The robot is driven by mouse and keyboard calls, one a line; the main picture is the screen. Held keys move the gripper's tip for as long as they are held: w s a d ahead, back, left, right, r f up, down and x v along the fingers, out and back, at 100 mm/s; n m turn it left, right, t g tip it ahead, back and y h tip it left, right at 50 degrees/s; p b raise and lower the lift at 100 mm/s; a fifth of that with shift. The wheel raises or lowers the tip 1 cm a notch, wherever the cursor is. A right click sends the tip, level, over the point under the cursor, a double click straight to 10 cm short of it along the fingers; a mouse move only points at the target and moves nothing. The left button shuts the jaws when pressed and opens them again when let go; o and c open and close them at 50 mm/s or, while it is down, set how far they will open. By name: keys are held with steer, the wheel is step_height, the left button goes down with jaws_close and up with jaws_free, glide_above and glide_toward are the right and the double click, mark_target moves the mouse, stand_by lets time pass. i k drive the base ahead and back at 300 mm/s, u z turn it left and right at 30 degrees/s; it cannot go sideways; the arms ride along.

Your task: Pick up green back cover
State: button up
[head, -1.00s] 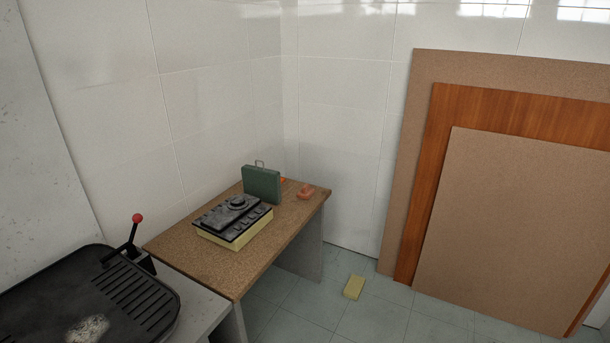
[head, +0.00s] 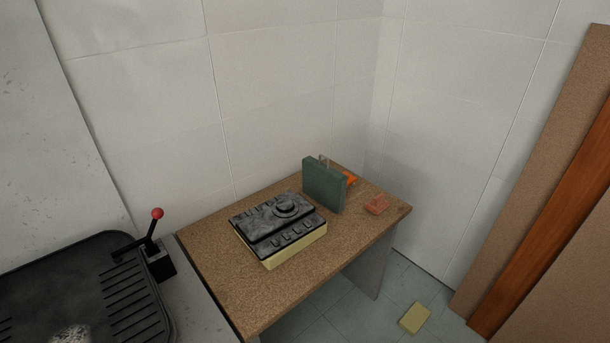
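The green back cover (head: 324,185) is a dark green upright panel in the head view. It stands on the brown table (head: 213,262) toward its back right, near the wall. A small light loop or handle shows at its top edge. Its lower left edge is close behind a black and cream device (head: 279,229) with a round knob; I cannot tell whether they touch. My gripper is not in view.
A small orange-red block (head: 376,205) lies right of the cover, and an orange item (head: 350,179) is partly hidden behind it. A black grill-like machine (head: 75,290) with a red-knobbed lever (head: 157,214) stands at left. A yellow block (head: 414,318) lies on the floor. Boards (head: 535,200) lean at right.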

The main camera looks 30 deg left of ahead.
mark_target(326, 185)
steer(key=u, duration=0.7)
steer(key=i, duration=1.1)
steer(key=u, duration=0.8)
